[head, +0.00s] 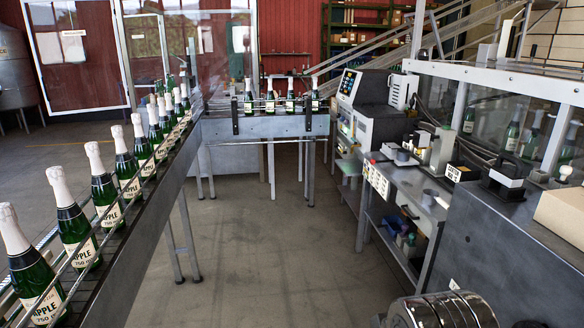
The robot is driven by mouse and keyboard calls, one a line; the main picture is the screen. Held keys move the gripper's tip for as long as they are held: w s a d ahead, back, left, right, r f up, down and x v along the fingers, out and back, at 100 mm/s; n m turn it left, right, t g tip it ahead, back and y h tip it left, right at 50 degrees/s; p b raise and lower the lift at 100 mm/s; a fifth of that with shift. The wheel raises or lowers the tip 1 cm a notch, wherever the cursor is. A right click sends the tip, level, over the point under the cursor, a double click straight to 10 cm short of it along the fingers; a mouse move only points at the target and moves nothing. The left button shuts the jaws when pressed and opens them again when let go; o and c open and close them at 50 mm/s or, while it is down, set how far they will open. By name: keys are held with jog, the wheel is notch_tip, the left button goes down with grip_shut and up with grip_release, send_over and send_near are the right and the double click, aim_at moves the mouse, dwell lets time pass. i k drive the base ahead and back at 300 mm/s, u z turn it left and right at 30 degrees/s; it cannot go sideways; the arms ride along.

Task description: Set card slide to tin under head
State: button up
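I cannot pick out the card slide for certain. A grey workbench (398,181) stands at the right, with a pale panel with small coloured marks (377,180) on its front edge. A black-and-white lever-like fitting (504,178) and a small lettered sign (462,173) are on the machine beside the bench. The head is not clearly identifiable.
A conveyor with foil-topped green bottles (122,168) runs along the left and turns across the back (264,125). A control cabinet (362,105) stands behind the bench. A glazed machine (500,120) and cardboard box (562,213) fill the right. Floor (280,240) between is clear.

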aim_at(389, 148)
jog(key=i, duration=3.9)
jog(key=u, duration=0.4)
